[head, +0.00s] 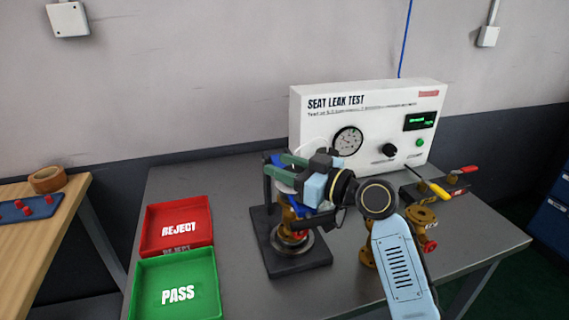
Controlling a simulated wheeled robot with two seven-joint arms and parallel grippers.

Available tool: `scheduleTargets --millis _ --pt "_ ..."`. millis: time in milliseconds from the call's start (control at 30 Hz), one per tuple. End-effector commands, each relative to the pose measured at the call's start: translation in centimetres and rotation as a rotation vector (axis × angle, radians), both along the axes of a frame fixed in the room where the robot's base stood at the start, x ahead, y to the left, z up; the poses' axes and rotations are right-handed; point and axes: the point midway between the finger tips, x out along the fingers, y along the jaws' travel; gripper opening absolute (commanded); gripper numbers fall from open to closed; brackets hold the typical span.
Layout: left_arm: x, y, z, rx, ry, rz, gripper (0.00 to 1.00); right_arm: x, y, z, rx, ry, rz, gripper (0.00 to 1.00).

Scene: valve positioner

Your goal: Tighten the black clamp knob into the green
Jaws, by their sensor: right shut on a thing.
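The clamp stand (291,262) has a black base plate and a black upright, and a brass valve (287,215) stands in it. My right gripper (283,168) reaches in from the right at the top of the stand. Its greenish fingers are shut on what appears to be the black clamp knob. The knob itself is hidden by the fingers and gripper body, and I cannot make out a green zone for it. My left gripper is not in view.
A white seat leak test box (366,120) with gauge and black dial stands behind. Red REJECT tray (207,208) and green PASS tray (213,262) lie left. More brass valves (419,216) and a yellow-handled screwdriver (440,191) lie right.

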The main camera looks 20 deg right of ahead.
Motion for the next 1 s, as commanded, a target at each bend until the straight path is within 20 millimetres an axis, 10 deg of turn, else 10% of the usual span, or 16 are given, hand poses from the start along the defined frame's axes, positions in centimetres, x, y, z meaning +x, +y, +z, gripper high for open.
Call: scheduleTargets --millis 400,433,600,1000 --pt "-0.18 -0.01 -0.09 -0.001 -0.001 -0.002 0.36 0.01 -0.02 -0.12 -0.002 0.002 -0.009 0.16" --pt "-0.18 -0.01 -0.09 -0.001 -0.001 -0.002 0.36 0.01 -0.02 -0.12 -0.002 0.002 -0.009 0.40" --pt "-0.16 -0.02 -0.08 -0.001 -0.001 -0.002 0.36 0.01 -0.03 -0.10 -0.002 0.002 -0.009 0.60" --pt "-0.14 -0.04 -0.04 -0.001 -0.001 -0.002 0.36 -0.71 -0.75 -0.10 -0.002 0.001 -0.010 0.60"
